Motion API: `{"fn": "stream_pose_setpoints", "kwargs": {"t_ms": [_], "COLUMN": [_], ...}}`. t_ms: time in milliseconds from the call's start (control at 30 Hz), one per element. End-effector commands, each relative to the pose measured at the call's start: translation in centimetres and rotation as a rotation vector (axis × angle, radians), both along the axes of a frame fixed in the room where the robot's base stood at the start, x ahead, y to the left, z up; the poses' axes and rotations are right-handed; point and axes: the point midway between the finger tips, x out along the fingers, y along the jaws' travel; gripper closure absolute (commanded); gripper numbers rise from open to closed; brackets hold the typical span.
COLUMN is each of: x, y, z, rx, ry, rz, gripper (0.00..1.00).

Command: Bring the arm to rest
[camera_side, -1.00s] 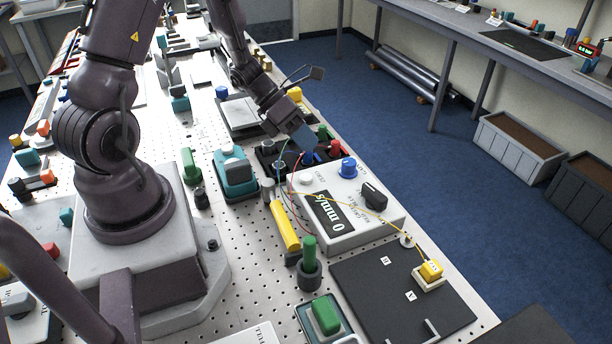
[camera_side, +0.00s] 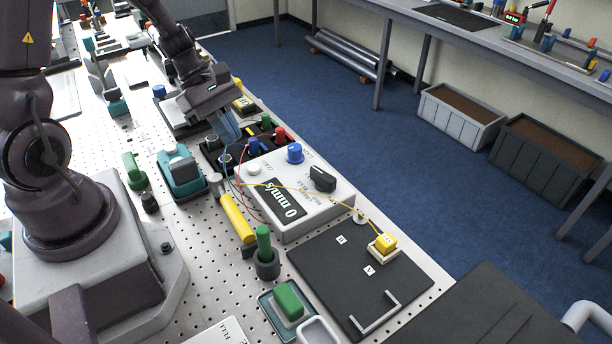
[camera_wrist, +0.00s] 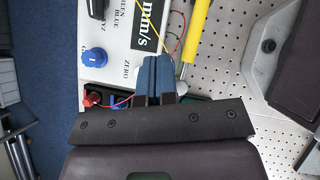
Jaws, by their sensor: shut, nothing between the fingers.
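My gripper (camera_side: 233,136) is shut and empty, its blue fingers pointing down over the far end of the white meter box, beside the black terminal block (camera_side: 208,143). In the wrist view my gripper (camera_wrist: 153,72) shows its blue fingers together against the white meter box (camera_wrist: 118,68). The meter box (camera_side: 335,205) reads "0 mm/s" and has a blue knob (camera_side: 294,153) and a black knob (camera_side: 322,179). Blue and red terminals stand near the fingers; I cannot tell whether the fingers touch anything. Part of the terminal block is hidden behind my gripper.
Thin wires run from the terminals across the box to a yellow block (camera_side: 385,243) on a black plate (camera_side: 330,275). Blue floor lies right of the table.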

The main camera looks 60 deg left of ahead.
Motion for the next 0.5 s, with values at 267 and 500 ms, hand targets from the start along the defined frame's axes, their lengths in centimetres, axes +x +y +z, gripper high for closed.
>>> {"fn": "stream_pose_setpoints", "kwargs": {"t_ms": [267, 500], "x": [-3.2, -5.7], "y": [-2.3, -3.5], "z": [7.1, 13.1], "rx": [0.385, 0.749], "ry": [-0.322, -0.523], "rz": [-0.855, -1.455], "gripper": [1.00, 1.00]}}
